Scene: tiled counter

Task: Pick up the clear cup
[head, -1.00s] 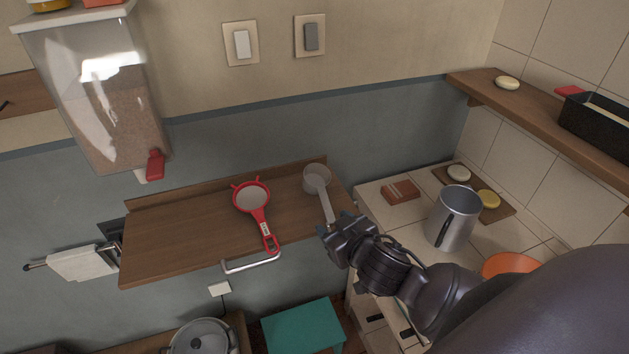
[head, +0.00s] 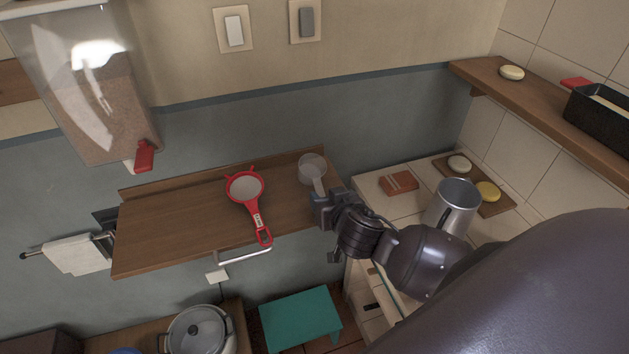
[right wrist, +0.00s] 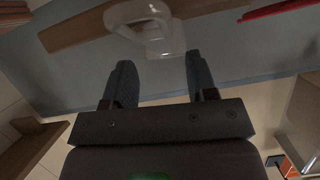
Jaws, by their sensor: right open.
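The clear cup (head: 312,166) is see-through with a long pale handle. It is at the right end of the wooden wall shelf (head: 180,225), its handle pointing toward my right gripper (head: 323,203). In the right wrist view the cup (right wrist: 146,14) shows as a pale see-through shape just beyond the fingertips of the open right gripper (right wrist: 160,65). The handle lies roughly in line with the gap between the fingers. Whether the fingers touch it cannot be told. My left gripper is not in view.
A red strainer (head: 246,188) lies on the shelf left of the cup. A metal pitcher (head: 455,208) and a brown box (head: 398,182) stand on the tiled counter to the right. A dispenser (head: 80,90) hangs at upper left. A teal stool (head: 300,318) is below.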

